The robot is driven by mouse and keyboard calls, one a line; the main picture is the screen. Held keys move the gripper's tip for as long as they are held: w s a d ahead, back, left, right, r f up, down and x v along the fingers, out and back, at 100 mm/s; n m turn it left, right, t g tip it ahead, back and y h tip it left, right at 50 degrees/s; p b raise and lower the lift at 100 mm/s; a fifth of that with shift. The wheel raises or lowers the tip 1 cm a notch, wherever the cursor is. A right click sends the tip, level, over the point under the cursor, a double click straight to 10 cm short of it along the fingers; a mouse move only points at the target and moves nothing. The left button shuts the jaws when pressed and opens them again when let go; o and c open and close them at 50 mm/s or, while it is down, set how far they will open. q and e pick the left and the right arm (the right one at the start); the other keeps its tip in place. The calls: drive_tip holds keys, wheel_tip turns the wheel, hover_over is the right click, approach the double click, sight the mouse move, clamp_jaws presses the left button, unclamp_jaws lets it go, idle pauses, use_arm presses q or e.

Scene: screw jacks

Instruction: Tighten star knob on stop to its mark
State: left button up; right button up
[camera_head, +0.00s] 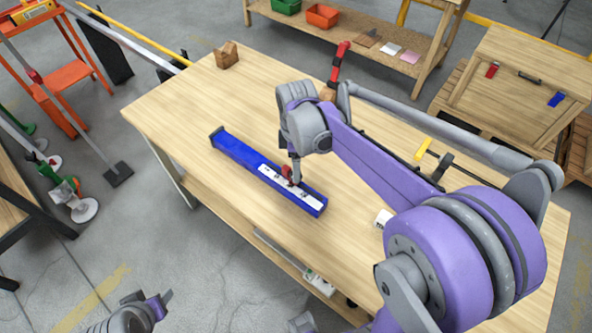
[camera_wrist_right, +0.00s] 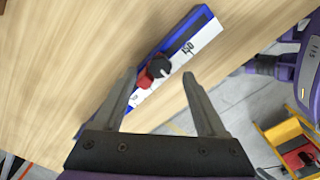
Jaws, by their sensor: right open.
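A blue bar (camera_head: 240,154) with a white scale strip (camera_head: 310,197) lies on the wooden table. A red stop (camera_head: 286,171) sits on it, and in the right wrist view the red stop (camera_wrist_right: 146,80) carries a black knob (camera_wrist_right: 159,67). My right gripper (camera_head: 294,174) is over the stop, pointing down; the arm partly hides that spot. In the right wrist view the right gripper (camera_wrist_right: 159,74) is open, with the knob showing between its fingertips; contact cannot be told. My left gripper (camera_head: 150,297) is at the lower left, away from the table. The knob's mark is too small to read.
The table (camera_head: 185,110) is clear around the bar. A wooden block (camera_head: 227,55), a red-handled tool (camera_head: 340,58), a yellow-handled tool (camera_head: 423,149) and a white cup-like item (camera_head: 383,218) stand on it. An orange cart (camera_head: 62,75) is at the far left.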

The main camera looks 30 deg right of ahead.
drive_tip(key=shift+f, duration=1.55)
drive_tip(key=shift+c, duration=0.3)
clamp_jaws()
